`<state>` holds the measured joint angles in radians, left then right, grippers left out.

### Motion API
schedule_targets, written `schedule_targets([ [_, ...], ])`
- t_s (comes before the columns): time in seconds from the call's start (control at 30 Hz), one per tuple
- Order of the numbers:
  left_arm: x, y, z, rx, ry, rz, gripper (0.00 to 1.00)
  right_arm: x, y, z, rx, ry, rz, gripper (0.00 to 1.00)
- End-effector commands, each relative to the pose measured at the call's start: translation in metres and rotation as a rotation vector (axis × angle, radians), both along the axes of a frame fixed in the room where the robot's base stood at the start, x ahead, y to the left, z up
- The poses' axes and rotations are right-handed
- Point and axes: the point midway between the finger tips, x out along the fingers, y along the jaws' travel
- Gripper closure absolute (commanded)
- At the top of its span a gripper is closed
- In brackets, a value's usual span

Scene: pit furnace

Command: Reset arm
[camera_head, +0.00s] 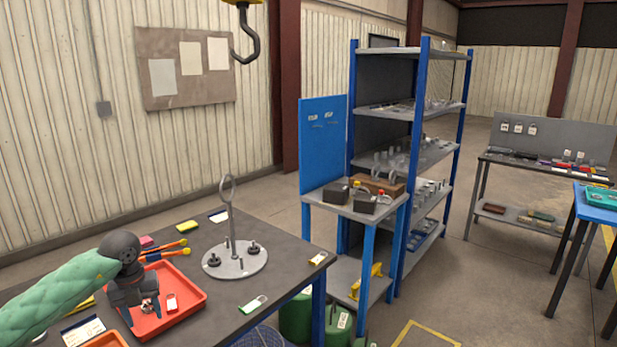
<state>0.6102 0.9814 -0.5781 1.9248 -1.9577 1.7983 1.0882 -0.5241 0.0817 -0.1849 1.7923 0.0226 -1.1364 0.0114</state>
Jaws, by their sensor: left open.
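My left arm, in a green quilted sleeve, comes in from the lower left of the head view. My left gripper (146,312) is open and points down over the red tray (190,311) on the dark table. A small part with a round metal piece shows at its fingertips; I cannot tell whether they touch it. My right gripper is not in view.
A round metal stand (236,259) with a tall ring post stands on the dark table (285,254). Orange-handled tools (165,252) lie behind the tray. A yellow-and-white tag (318,258) lies near the table's right edge. A crane hook (245,45) hangs above. Blue shelving (415,110) stands beyond.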

Motion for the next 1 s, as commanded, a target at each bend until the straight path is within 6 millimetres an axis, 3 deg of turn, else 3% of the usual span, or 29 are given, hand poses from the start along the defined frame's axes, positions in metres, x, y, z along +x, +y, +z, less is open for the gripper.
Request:
schedule_targets([
  [0.37,-0.006,-0.08,-0.023,-0.268,-0.066,-0.118,0.46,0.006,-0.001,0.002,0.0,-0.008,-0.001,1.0],
  [0.47,-0.011,-0.111,-0.027,-0.379,-0.094,-0.153,0.46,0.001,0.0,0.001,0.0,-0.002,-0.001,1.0],
  [0.6,-0.021,-0.168,-0.029,-0.596,-0.152,-0.197,0.46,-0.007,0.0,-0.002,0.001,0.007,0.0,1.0],
  [0.8,-0.042,-0.254,-0.005,-1.01,-0.285,-0.192,0.46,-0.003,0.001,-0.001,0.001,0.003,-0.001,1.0],
  [1.0,-0.056,-0.301,0.036,-1.387,-0.434,-0.051,0.46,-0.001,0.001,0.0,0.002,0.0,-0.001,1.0],
])
